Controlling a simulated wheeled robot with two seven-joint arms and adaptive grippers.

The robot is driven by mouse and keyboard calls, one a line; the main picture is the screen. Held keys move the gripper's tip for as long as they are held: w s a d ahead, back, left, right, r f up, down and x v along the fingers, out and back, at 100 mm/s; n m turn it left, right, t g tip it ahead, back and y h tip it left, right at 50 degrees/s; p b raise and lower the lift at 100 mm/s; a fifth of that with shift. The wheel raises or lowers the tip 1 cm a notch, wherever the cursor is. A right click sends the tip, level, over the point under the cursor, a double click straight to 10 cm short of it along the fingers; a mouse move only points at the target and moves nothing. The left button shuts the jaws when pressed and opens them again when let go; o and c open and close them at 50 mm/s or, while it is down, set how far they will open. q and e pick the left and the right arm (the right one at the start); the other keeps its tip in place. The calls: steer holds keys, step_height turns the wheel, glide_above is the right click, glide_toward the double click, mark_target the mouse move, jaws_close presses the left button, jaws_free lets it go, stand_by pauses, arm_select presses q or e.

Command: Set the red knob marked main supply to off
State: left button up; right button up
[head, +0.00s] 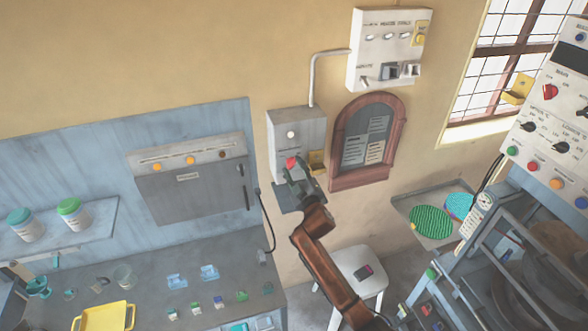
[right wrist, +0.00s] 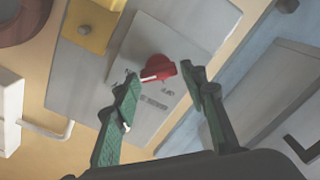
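A red knob (head: 292,163) sits on the front of a grey wall box (head: 283,128). It shows clearly in the right wrist view (right wrist: 158,68), with a white pointer line across it toward the left finger and small dark lettering beside it that I cannot read. My right gripper (head: 297,172) is at this box in the head view. In the right wrist view my right gripper (right wrist: 163,75) is open, its green-padded fingers on either side of the knob with gaps visible. Contact is not evident. My left gripper is not in view.
A yellow part (right wrist: 92,26) sticks out beside the knob. Another red knob (head: 550,92) is on the press panel at right. A white switch box (head: 388,50) hangs above an arched notice board (head: 366,142). A white stool (head: 358,270) stands below.

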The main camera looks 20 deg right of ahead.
steer(key=c, duration=0.8)
steer(key=shift+n, duration=0.3)
steer(key=n+p, duration=0.1)
steer(key=n, duration=0.1)
steer(key=shift+n, duration=0.3)
steer(key=n+p, duration=0.1)
steer(key=n, duration=0.2)
steer(key=shift+f+n, duration=0.1)
steer(key=shift+n, duration=0.2)
steer(key=n+p, duration=0.1)
steer(key=n, duration=0.4)
steer(key=shift+f, duration=0.1)
steer(key=n+p, duration=0.2)
steer(key=n, duration=0.4)
steer(key=shift+f, duration=0.2)
